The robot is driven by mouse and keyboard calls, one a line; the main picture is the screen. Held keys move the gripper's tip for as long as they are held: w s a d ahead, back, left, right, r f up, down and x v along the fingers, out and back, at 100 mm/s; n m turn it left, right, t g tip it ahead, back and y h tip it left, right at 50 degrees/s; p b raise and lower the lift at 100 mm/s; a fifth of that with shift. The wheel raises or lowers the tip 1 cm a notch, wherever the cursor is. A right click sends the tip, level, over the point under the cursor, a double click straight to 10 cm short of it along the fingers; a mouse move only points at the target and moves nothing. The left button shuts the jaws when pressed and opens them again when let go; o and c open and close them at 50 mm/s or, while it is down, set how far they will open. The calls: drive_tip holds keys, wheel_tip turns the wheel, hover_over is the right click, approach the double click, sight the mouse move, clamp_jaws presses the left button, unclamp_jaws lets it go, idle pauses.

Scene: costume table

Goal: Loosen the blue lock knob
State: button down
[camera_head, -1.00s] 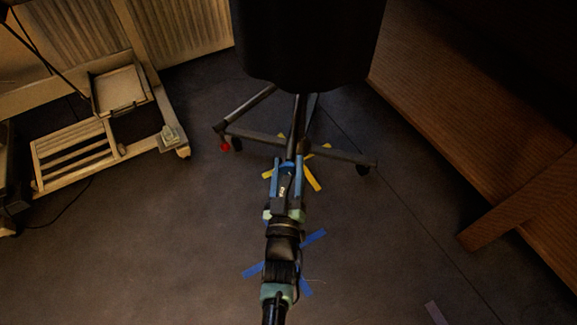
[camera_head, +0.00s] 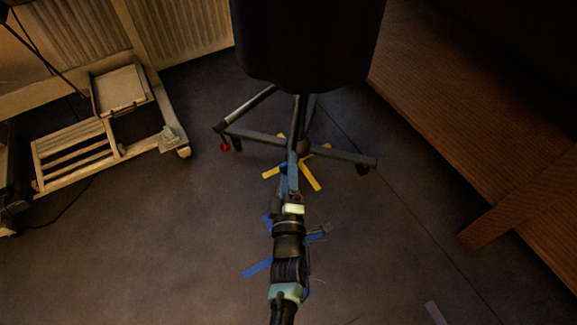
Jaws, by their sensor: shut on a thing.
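A dark dress-form-like body (camera_head: 308,45) stands on a wheeled base (camera_head: 345,155) in the head view. My gripper (camera_head: 289,170) reaches up to the central post of this base. Its blue fingers are seen nearly edge-on, one over the other. A small dark blue spot, seemingly the blue lock knob (camera_head: 284,168), shows at the fingertips. The gripper is shut on it, though the fingers hide most of the contact.
Yellow tape (camera_head: 312,178) and blue tape (camera_head: 257,268) crosses mark the dark floor. A wheeled rack (camera_head: 75,150) stands at the left. A wooden piece of furniture (camera_head: 510,200) fills the right. One caster (camera_head: 226,147) is red.

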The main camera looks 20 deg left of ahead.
drive_tip(key=shift+n, duration=1.2)
drive_tip(key=shift+c, duration=1.5)
unclamp_jaws()
drive_tip(key=p+v, duration=0.5)
drive_tip(key=v, duration=0.8)
drive_tip(key=shift+r, duration=0.2)
